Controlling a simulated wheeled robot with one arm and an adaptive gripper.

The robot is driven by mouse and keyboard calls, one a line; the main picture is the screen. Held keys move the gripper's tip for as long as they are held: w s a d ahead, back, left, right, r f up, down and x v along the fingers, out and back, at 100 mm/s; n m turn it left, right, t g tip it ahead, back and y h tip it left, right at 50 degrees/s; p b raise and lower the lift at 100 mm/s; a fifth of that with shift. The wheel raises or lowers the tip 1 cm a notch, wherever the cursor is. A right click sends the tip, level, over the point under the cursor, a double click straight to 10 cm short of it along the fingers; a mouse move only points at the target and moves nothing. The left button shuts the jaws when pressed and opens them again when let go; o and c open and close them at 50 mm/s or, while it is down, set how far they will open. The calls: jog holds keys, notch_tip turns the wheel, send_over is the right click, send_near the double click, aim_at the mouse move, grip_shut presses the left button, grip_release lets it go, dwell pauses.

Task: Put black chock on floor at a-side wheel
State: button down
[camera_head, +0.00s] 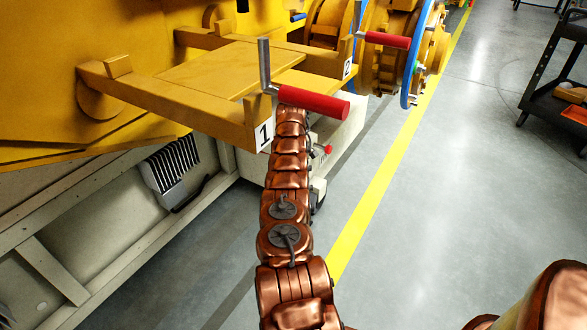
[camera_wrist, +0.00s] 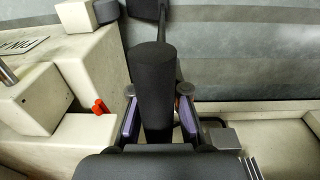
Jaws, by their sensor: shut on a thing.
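In the wrist view my gripper (camera_wrist: 158,112) has its two fingers on either side of a long black piece (camera_wrist: 155,75), which I take to be the black chock. The gripper is shut on it. Its lower part is hidden by the gripper body. A dark block (camera_wrist: 146,9) and a thin dark bar show beyond its far end, over grey floor. In the head view my arm reaches away beneath a red handle, and the gripper and chock are hidden. A dark rounded part (camera_wrist: 106,11), possibly a wheel, shows at the upper left of the wrist view. I cannot tell which wheel is the a-side one.
A yellow frame (camera_head: 180,103) with a red-handled crank (camera_head: 313,102) overhangs my arm. Pale carrier structure (camera_wrist: 85,70) with a red knob (camera_wrist: 99,107) stands left of the chock. Open floor (camera_head: 440,220) lies right of the yellow line (camera_head: 385,175); a black cart (camera_head: 550,95) stands farther right.

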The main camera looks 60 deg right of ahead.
jog(key=shift+f, duration=0.3)
dwell(0.4)
jog(key=c, duration=1.1)
grip_release()
jog(key=shift+c, duration=0.2)
jog(key=shift+o, duration=0.2)
jog(key=shift+f, duration=0.1)
jog(key=shift+f, duration=0.1)
